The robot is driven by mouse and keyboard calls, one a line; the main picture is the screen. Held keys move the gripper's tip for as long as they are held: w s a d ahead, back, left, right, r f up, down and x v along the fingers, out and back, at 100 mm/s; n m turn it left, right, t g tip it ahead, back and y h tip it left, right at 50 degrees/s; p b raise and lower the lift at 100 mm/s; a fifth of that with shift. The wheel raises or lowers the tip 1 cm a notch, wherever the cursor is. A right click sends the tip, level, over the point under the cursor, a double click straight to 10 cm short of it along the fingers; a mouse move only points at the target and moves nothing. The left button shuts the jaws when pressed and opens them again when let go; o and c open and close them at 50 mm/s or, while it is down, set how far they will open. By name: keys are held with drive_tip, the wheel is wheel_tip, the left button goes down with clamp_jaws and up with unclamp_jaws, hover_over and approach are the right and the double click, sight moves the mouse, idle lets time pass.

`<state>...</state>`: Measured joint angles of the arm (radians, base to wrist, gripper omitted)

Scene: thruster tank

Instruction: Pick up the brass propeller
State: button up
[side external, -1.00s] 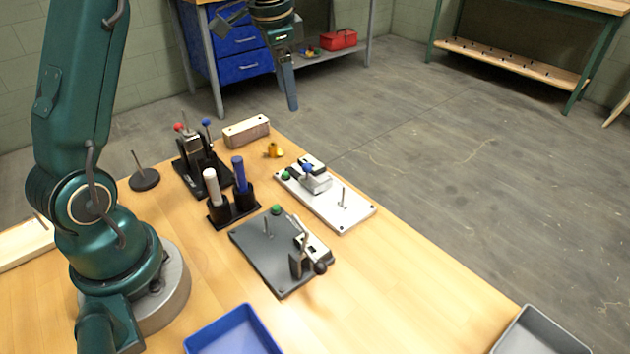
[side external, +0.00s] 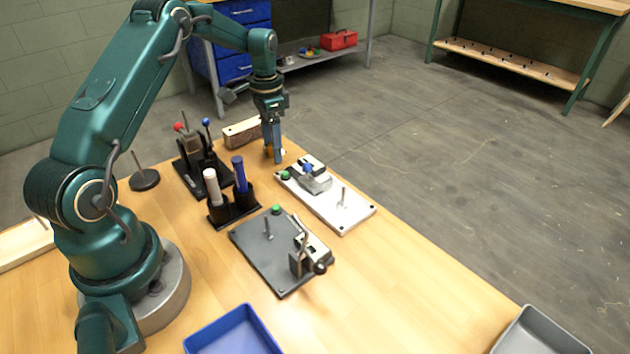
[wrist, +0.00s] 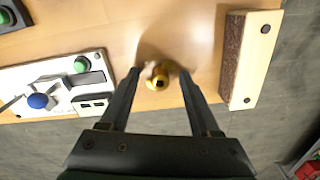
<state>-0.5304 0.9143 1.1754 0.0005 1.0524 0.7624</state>
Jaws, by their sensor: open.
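The brass propeller (wrist: 159,82) lies on the wooden table near its far edge. In the wrist view it shows between the two fingertips of my gripper (wrist: 160,73), with space on both sides. In the side view my gripper (side external: 275,155) points straight down over the propeller, and its fingers hide nearly all of it. The gripper is open and its fingers do not appear to touch the propeller.
A wood block (side external: 241,132) stands left of my gripper, and a white plate with a blue-knobbed fixture (side external: 343,212) is to the right. A black holder (side external: 233,211) with white and blue cylinders is nearer. A dark fixture plate (side external: 262,255) and blue tray (side external: 235,335) lie closer.

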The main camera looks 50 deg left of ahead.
sight(269, 144)
clamp_jaws()
drive_tip(key=shift+r, duration=0.15)
drive_tip(key=shift+r, duration=0.55)
drive_tip(key=r, duration=0.3)
drive_tip(key=shift+s+a+r, duration=0.15)
drive_tip(key=shift+s+a, duration=0.1)
drive_tip(key=s+a+r, duration=0.6)
drive_tip(key=s, duration=0.3)
drive_tip(key=shift+r, duration=0.2)
drive_tip(key=shift+a+r, duration=0.1)
